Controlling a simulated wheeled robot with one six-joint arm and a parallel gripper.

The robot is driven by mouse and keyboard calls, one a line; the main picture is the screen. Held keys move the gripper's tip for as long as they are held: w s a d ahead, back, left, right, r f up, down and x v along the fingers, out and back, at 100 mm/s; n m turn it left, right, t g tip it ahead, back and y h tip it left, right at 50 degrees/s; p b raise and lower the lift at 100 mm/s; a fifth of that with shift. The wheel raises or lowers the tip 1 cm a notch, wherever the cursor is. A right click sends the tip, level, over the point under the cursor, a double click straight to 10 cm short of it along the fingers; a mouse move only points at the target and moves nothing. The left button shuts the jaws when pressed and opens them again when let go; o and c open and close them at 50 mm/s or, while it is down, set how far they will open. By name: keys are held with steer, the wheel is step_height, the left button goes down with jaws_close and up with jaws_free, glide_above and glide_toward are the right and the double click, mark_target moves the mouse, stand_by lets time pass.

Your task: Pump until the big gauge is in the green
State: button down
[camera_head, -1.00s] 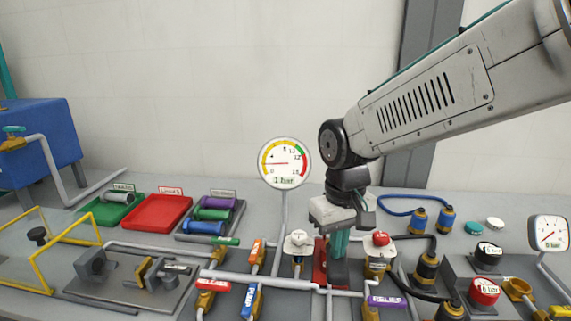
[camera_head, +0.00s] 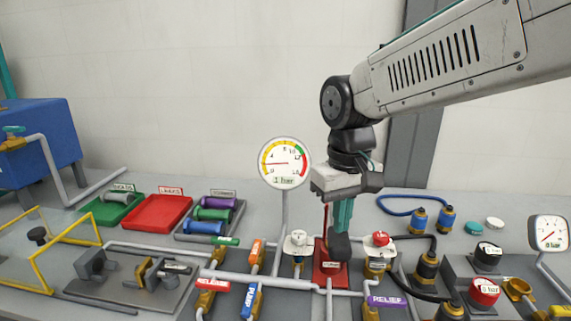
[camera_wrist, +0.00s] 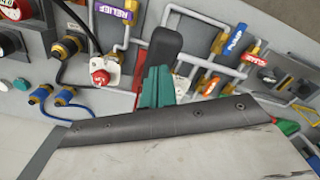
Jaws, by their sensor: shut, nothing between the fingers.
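The big round gauge (camera_head: 285,163) stands on a post. Its needle points left, in the yellow part, and its readout looks like 1 bar; the green part is at the upper right. My gripper (camera_head: 340,248) has teal fingers with dark tips and is shut and empty. It points down over the red pump base (camera_head: 324,276). A thin red upright rod (camera_head: 325,222) shows just left of the fingers; whether they touch it I cannot tell. In the wrist view the shut fingertips (camera_wrist: 166,47) hide part of the pump.
A white-topped valve (camera_head: 297,243) and a red-knobbed valve (camera_head: 380,243) flank the pump closely. Orange, blue and red handles stand to the left, and a purple RELIEF handle (camera_head: 387,301) at the front right. A small gauge (camera_head: 549,233) is far right.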

stand_by(2.4)
stand_by(0.6)
stand_by(2.2)
steer(key=shift+f, duration=0.1)
stand_by(0.5)
steer(key=shift+f, duration=4.35)
steer(key=shift+r, duration=4.5)
